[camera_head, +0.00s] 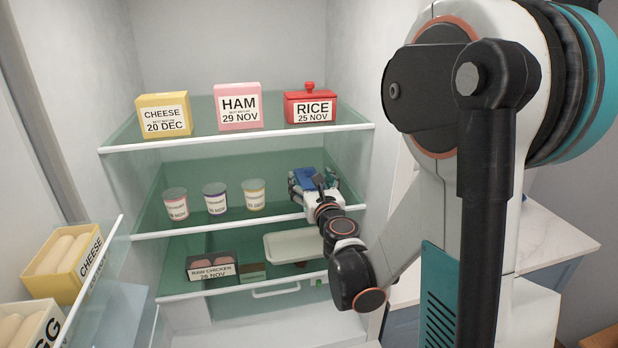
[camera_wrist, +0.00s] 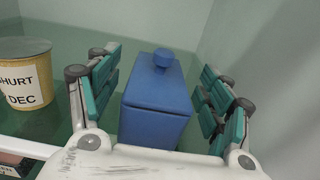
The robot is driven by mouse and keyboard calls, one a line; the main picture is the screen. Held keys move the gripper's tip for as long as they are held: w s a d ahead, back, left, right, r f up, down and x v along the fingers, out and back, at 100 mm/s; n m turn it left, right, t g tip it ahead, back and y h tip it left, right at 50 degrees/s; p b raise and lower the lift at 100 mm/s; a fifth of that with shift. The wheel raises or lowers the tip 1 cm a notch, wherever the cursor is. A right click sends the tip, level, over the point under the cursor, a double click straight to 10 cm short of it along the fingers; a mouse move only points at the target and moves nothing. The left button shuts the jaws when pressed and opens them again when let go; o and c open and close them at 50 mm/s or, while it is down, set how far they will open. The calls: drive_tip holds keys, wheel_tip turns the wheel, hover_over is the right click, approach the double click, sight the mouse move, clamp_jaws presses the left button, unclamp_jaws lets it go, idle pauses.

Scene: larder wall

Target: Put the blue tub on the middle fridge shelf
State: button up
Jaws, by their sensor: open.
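The blue tub (camera_wrist: 157,98), a box with a round knob on its lid, stands upright on the middle fridge shelf (camera_head: 150,233) at its right end. In the head view the tub (camera_head: 306,179) is partly hidden by my gripper. My gripper (camera_wrist: 160,88) is open, with one teal-padded finger on each side of the tub. In the head view my gripper (camera_head: 318,188) reaches into the fridge from the front right.
Cheese (camera_head: 164,115), ham (camera_head: 237,106) and rice (camera_head: 310,106) boxes are on the top shelf. Raw chicken (camera_head: 212,266) and a pale tray (camera_head: 290,246) are below. Door racks (camera_head: 115,235) stand open at left.

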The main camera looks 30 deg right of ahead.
drive_tip(key=v, duration=0.9)
drive_tip(key=shift+s, duration=0.35)
drive_tip(key=shift+a+r, duration=0.1)
drive_tip(key=shift+a, duration=0.05)
